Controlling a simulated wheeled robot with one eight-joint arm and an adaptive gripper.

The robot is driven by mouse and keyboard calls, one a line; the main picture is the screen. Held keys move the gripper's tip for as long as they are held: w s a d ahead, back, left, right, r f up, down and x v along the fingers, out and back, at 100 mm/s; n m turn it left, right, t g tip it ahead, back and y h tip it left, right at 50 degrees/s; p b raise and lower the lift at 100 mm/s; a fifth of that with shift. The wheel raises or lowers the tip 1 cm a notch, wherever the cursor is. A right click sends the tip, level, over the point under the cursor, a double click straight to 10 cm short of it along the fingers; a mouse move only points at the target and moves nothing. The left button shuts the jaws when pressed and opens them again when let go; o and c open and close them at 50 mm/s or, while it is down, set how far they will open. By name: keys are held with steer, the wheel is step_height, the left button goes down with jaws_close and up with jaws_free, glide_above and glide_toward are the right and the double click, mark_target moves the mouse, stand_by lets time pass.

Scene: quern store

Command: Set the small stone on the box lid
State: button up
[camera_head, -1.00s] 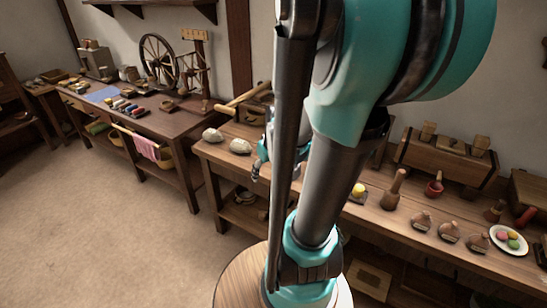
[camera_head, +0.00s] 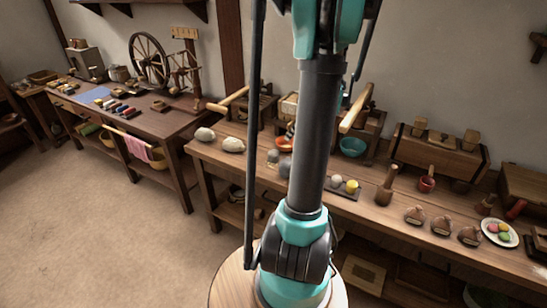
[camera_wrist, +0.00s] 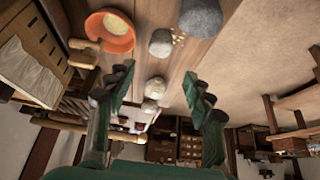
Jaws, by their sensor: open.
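A small grey stone (camera_head: 272,157) lies on the right-hand bench, next to a larger grey stone (camera_head: 285,168) partly behind my arm. In the wrist view the small stone (camera_wrist: 161,43) lies beyond my fingertips, and the larger stone (camera_wrist: 200,18) is to its upper right. My gripper (camera_wrist: 158,72) is open and empty, its green fingers apart. The head view hides it behind my arm. A wooden chest (camera_head: 440,152) with blocks on its top stands at the back right. A wooden box (camera_wrist: 35,60) with a pale panel is at left in the wrist view. I cannot tell which lid is meant.
An orange bowl (camera_wrist: 110,30) stands left of the small stone. Two pale rounded lumps (camera_head: 233,145) lie at the bench's left end. A teal bowl (camera_head: 352,146), a dark tray (camera_head: 343,192) and a pestle (camera_head: 386,186) stand right of my arm. The floor (camera_head: 110,210) is open at left.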

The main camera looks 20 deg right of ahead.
mark_target(276, 152)
steer(key=x, duration=1.6)
steer(key=shift+a, duration=0.25)
steer(key=shift+c, duration=0.3)
steer(key=c, duration=1.1)
steer(key=shift+r, duration=0.15)
